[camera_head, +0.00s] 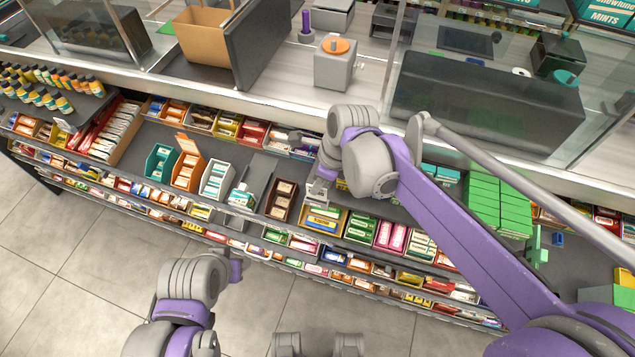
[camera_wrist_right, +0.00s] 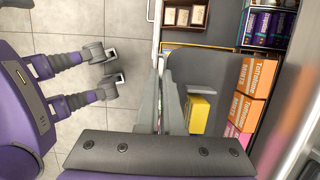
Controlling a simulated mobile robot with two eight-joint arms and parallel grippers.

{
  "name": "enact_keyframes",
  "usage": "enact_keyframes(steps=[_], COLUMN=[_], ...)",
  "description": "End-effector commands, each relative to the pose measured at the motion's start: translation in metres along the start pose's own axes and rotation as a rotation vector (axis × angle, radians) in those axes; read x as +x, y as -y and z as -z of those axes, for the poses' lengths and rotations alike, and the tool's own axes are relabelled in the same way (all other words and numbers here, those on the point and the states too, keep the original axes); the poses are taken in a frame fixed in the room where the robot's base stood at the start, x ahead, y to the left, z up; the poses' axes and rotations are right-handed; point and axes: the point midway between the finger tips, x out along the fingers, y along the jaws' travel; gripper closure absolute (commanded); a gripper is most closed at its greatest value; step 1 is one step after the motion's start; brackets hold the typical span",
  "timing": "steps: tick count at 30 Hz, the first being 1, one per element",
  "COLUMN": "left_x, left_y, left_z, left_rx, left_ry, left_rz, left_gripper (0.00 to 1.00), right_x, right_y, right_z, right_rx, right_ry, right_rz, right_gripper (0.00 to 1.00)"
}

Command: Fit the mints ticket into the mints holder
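I cannot pick out the mints ticket or the mints holder for sure in either view. My right gripper (camera_head: 318,186) is over the counter's candy shelf, just right of a dark brown box (camera_head: 282,200); my arm covers part of it. In the right wrist view its grey fingers (camera_wrist_right: 160,105) stand close together, and whether a thin ticket lies between them is unclear. Orange boxes marked as mints (camera_wrist_right: 258,78) lie to the right of the fingers in that view. My left gripper (camera_head: 236,266) hangs over the floor in front of the shelves, small and partly hidden.
Teal (camera_head: 160,162), orange (camera_head: 187,172) and white (camera_head: 216,180) boxes stand on the shelf left of my right gripper. A yellow box (camera_wrist_right: 198,113) is close beside the fingers. Glass cases line the counter behind. The tiled floor (camera_head: 70,270) in front is clear.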

Motion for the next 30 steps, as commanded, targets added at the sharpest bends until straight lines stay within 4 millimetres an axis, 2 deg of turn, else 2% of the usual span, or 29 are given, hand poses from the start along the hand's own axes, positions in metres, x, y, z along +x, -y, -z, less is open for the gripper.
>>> enact_keyframes(steps=[17, 30], left_x=[-0.001, 0.005], left_y=[0.0, 0.0], left_z=[0.0, -0.004], left_rx=[0.0, 0.0], left_ry=[0.0, 0.002], left_rz=[0.0, 0.0], left_gripper=[0.5, 0.5], right_x=[0.001, 0.01], right_y=[0.0, 0.0], right_z=[0.0, 0.003], right_rx=[0.0, 0.0], right_ry=[0.0, 0.0], right_rz=[0.0, 0.0], right_gripper=[1.0, 1.0])
